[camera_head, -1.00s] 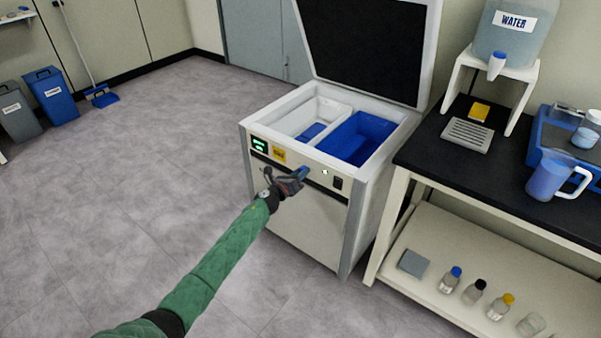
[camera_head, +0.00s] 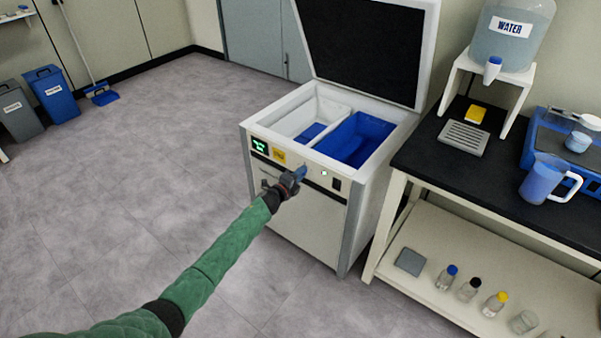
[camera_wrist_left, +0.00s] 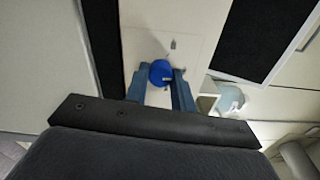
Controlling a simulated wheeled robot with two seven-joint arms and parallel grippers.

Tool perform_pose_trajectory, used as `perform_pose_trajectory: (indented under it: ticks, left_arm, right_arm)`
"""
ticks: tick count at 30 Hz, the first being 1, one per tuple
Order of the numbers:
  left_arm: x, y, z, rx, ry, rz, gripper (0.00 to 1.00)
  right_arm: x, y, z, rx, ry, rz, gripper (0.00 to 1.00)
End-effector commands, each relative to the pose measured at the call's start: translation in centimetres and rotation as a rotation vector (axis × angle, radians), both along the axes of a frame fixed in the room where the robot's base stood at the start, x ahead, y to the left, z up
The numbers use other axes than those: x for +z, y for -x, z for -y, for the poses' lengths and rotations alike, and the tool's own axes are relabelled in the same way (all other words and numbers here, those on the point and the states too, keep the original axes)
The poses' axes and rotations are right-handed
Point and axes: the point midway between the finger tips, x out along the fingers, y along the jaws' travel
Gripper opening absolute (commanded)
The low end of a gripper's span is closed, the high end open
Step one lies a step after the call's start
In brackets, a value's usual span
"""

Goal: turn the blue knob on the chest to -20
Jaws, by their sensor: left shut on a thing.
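The white chest (camera_head: 308,222) stands with its lid raised. Its front strip carries a green display (camera_head: 260,146), a yellow label (camera_head: 279,155) and a dark switch (camera_head: 337,184). The blue knob (camera_wrist_left: 161,72) shows in the left wrist view, on the pale panel between the two blue fingers. My left gripper (camera_wrist_left: 161,88) is shut on the knob. In the head view my left gripper (camera_head: 299,174) is at the chest's front panel and hides most of the knob. The display's digits are too small to read. My right gripper is not in view.
A black-topped bench (camera_head: 440,170) stands right of the chest, with a water dispenser (camera_head: 512,40), a blue jug (camera_head: 543,178) and a yellow item (camera_head: 475,115). Several bottles stand on its lower shelf (camera_head: 415,232). The floor left of the chest is clear.

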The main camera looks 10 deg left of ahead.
Motion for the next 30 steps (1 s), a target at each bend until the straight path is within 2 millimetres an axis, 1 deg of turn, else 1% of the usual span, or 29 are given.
perform_pose_trajectory:
  ticks: [1, 9, 21, 30]
  left_arm:
    - [0.2, 0.0, -0.2, 0.002, 0.037, -0.024, 0.02]
    - [0.2, 0.0, -0.2, 0.002, 0.258, -0.152, 0.02]
    - [0.2, -0.1, -0.2, 0.002, 0.587, -0.341, 0.02]
    - [0.2, -0.1, -0.2, 0.003, 0.808, -0.469, 0.02]
  right_arm:
    - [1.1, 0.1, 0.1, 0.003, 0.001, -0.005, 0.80]
    - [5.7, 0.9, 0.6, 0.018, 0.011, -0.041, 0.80]
    - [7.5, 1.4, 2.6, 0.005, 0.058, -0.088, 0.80]
    - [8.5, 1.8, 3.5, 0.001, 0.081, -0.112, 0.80]
